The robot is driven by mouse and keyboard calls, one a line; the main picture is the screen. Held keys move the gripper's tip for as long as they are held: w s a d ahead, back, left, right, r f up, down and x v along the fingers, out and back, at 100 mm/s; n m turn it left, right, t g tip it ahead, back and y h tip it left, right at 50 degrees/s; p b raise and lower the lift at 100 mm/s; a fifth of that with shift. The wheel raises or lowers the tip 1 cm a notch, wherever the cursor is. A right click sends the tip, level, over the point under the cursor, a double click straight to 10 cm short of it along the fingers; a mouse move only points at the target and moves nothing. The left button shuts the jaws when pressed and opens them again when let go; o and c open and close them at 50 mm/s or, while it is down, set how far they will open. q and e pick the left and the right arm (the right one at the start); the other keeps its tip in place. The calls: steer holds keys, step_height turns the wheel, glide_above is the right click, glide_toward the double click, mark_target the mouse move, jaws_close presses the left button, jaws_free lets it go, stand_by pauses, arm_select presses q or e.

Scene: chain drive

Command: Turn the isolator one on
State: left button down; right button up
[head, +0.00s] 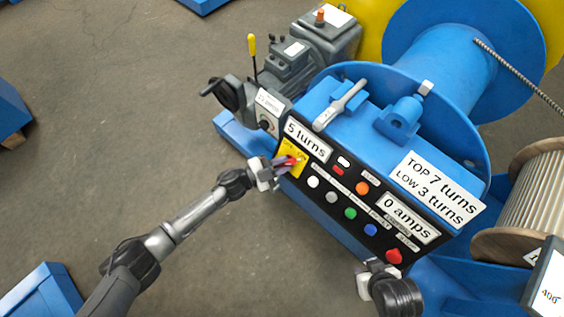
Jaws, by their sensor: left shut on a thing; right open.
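The isolator is a red handle (287,163) on a yellow plate (297,172) at the left end of the black control panel. My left gripper (280,166) is at the plate, shut on the red handle, and its fingers hide part of it. The handle's exact angle and most of the plate's lettering cannot be made out. My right gripper (369,270) is low in the view, below the panel's lower right end and apart from it. It is open, and nothing shows in it.
The panel (332,187) carries several coloured buttons, a red knob (393,256), and labels reading "5 turns" and "0 amps". A lever with a yellow knob (252,45) and a crank (212,88) stand behind left. A blue drum (440,65) is behind. Open floor lies left.

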arm_select(q)
steer(key=shift+m+g, duration=0.3)
steer(key=shift+m, duration=0.1)
steer(key=c, duration=1)
jaws_free()
steer(key=shift+c, duration=0.2)
steer(key=shift+s+a, duration=0.15)
steer(key=shift+a, duration=0.25)
steer(key=p+v, duration=0.2)
steer(key=v, duration=1.1)
steer(key=shift+p, duration=0.3)
